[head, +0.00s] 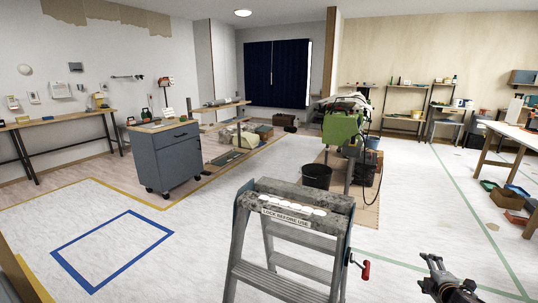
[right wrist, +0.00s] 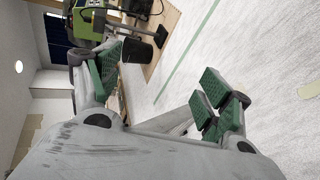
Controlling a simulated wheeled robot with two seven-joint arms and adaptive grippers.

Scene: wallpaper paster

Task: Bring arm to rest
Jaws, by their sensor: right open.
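My right gripper (head: 433,263) is at the lower right of the head view, to the right of a stepladder. It is held over the pale floor and touches nothing that I can see. In the right wrist view its green-padded fingers (right wrist: 160,80) are spread apart with nothing between them. My left gripper does not show in either view.
The stepladder (head: 292,197) stands close in front, with a red-handled part (head: 365,270) at its right side. A black bucket (head: 316,176) and a green machine (head: 341,128) stand behind it. A grey cabinet (head: 166,158) is at left. A worktable (head: 512,133) is at right. Open floor lies between.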

